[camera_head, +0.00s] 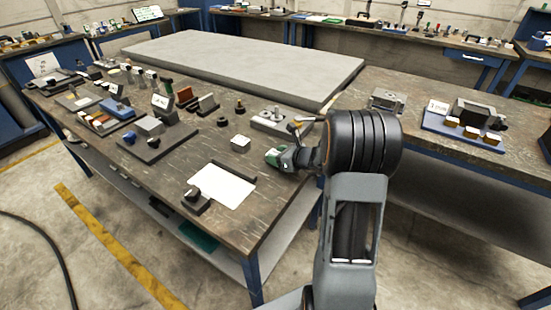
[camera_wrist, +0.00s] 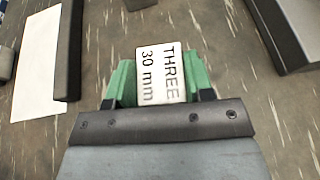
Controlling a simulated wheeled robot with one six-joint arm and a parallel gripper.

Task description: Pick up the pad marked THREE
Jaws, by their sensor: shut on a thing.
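The pad marked THREE (camera_wrist: 160,72) has a white face reading "THREE 30 mm" and shows upright in the wrist view, with the lettering running sideways. My gripper (camera_wrist: 158,88) is shut on it, with green parts flanking the white face on both sides. In the head view my gripper (camera_head: 278,157) is low over the right side of the wooden bench (camera_head: 225,230), with green and white at its tip. The pad's underside is hidden, and I cannot tell whether it touches the bench.
A white sheet (camera_head: 222,186) with a dark bar along its edge lies left of my gripper. A small light block (camera_head: 240,144) and a grey metal fixture (camera_head: 270,121) stand close by. Several blocks and tools crowd the bench's far left. The bench front is mostly clear.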

